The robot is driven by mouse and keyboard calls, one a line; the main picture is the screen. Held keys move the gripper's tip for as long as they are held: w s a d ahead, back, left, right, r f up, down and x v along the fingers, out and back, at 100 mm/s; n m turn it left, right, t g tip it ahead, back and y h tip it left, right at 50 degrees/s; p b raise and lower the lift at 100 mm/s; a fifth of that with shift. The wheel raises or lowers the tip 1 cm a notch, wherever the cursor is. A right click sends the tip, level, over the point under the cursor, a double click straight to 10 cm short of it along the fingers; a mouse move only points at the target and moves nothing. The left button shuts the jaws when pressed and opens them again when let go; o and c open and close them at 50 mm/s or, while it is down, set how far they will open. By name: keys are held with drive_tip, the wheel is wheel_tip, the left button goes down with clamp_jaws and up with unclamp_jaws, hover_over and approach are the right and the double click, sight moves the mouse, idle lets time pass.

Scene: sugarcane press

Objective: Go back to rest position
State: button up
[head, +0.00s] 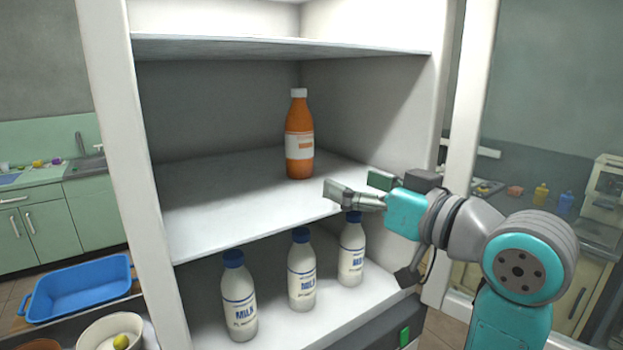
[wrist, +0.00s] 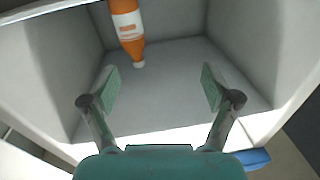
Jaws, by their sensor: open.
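My gripper (head: 362,189) is open and empty at the right front of the middle shelf, apart from the bottle. In the wrist view its two fingers (wrist: 160,90) are spread wide with nothing between them. An orange bottle (head: 299,140) with a white cap and white label stands upright on the middle shelf, to the left of and behind my gripper.
Three milk bottles (head: 239,296) with blue caps stand on the lower shelf (head: 273,322), below my gripper. The cabinet's right wall (head: 385,110) is close to my arm. A blue basin (head: 80,288) and a white bowl (head: 98,335) are at lower left. The middle shelf's left part (head: 215,200) is clear.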

drive_tip(key=s+d+f+m+t+h, duration=0.1)
drive_tip(key=d+f+m+h, duration=0.1)
drive_tip(key=f, duration=0.8)
drive_tip(key=s+d+f+m+t+h, duration=0.1)
drive_tip(key=d+f+m+h, duration=0.15)
drive_tip(key=f, duration=0.75)
drive_tip(key=s+d+f+m+h, duration=0.1)
drive_tip(key=s+f+m+h, duration=0.15)
drive_tip(key=f, duration=0.75)
drive_tip(key=s+d+f+m+h, duration=0.1)
drive_tip(key=s+d+f+m, duration=0.15)
drive_tip(key=s+f, duration=0.45)
drive_tip(key=s+d+f+h, duration=0.3)
drive_tip(key=s+f, duration=0.7)
drive_tip(key=s, duration=0.4)
drive_tip(key=s+n+g, duration=0.1)
drive_tip(key=s+n, duration=0.1)
drive_tip(key=s, duration=1.6)
drive_tip(key=shift+s+d+r+h, duration=0.3)
drive_tip(key=shift+d+r, duration=0.15)
drive_tip(key=shift+n, duration=0.25)
drive_tip(key=shift+c, duration=0.2)
